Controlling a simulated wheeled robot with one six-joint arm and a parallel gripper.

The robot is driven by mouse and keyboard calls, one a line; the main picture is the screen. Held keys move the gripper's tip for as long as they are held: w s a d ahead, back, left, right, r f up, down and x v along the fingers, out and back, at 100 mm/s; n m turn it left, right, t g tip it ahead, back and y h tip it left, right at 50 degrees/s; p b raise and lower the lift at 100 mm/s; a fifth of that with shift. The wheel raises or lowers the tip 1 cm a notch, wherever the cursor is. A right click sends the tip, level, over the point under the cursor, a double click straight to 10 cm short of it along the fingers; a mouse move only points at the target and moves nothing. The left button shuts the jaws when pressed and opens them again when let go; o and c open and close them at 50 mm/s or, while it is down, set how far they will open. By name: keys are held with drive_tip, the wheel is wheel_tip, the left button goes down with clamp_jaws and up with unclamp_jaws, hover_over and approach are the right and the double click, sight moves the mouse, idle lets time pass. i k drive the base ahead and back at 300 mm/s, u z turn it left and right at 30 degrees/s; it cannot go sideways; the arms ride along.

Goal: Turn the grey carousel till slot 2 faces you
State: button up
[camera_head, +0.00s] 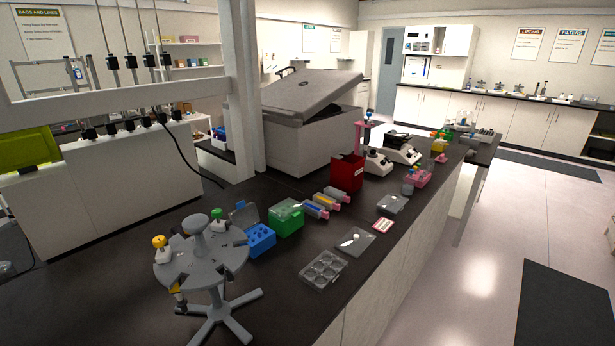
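The grey carousel (212,264) stands at the front left of the dark bench on a star-shaped foot (220,318). Its round top has several notches at the rim and a grey knob (196,224) in the middle. A yellow-capped item (159,242) sits at the left rim, and a green-capped item (217,215) at the back right. A yellow and black piece (177,288) shows below the front left rim. I cannot read any slot number, so I cannot tell which slot faces me. My gripper is not in view.
A blue rack (261,240) and a green box (287,218) stand close to the right of the carousel. A clear well plate (323,271) lies further right near the bench edge. A white frame post (243,95) rises behind. The dark bench top left of the carousel is clear.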

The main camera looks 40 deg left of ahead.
sight(199, 258)
drive_tip(key=i, duration=1.6)
drive_tip(key=u, duration=4.95)
drive_tip(key=i, duration=0.5)
